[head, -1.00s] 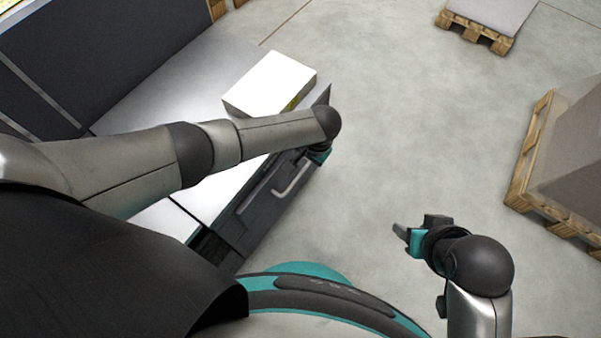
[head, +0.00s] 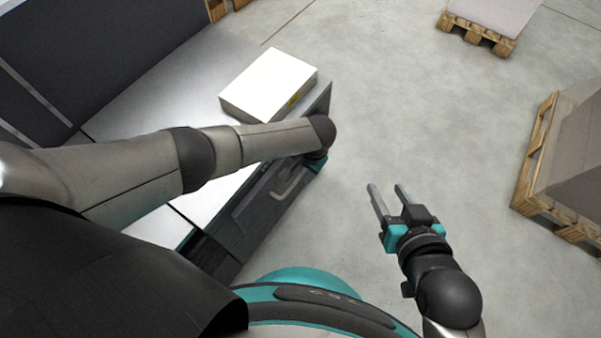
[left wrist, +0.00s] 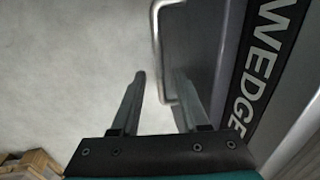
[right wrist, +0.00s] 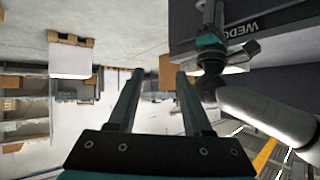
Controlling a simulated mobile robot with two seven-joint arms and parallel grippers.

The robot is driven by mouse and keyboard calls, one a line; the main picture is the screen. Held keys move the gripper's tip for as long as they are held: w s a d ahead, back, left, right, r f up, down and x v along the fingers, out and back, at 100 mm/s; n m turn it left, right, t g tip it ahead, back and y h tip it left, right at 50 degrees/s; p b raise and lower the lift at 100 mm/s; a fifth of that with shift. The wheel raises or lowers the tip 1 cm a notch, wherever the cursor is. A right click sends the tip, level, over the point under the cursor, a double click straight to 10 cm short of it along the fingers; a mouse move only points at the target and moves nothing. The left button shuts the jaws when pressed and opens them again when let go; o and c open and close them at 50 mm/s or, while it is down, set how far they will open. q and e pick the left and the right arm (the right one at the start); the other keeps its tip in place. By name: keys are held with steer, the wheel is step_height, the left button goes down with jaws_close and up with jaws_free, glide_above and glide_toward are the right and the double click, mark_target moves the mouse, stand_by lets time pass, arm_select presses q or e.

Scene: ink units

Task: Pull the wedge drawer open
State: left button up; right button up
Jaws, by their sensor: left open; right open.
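The wedge drawer (head: 250,212) is a dark front in the side of a low cabinet, with a pale bar handle (head: 291,181). In the left wrist view its label reads WEDGE (left wrist: 265,65), and the metal handle (left wrist: 157,45) stands off the grey front. The front looks flush with the cabinet. My left gripper (left wrist: 161,74) is open, its fingers either side of the handle's near end; contact is unclear. In the head view my left arm partly hides it. My right gripper (head: 386,188) is open and empty, over the floor right of the cabinet.
A white box (head: 270,84) lies on the cabinet's bright top (head: 175,85). Loaded pallets stand at the right (head: 535,150) and top right (head: 478,35). The floor (head: 430,110) between them and the cabinet is clear.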

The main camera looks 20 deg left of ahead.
arm_select(q)
steer(key=shift+a+f+b, duration=0.1)
steer(key=shift+f+b, duration=0.25)
steer(key=shift+f, duration=0.2)
arm_select(e)
steer(key=shift+w+a+r+t+y, duration=0.1)
steer(key=shift+a+r+t+y, duration=0.1)
steer(key=shift+a+t, duration=0.2)
steer(key=shift+w+a+r+t+y, duration=0.1)
steer(key=shift+a+t+y, duration=0.1)
steer(key=shift+a+t, duration=0.15)
arm_select(q)
steer(key=shift+c, duration=0.3)
jaws_close()
stand_by(0.3)
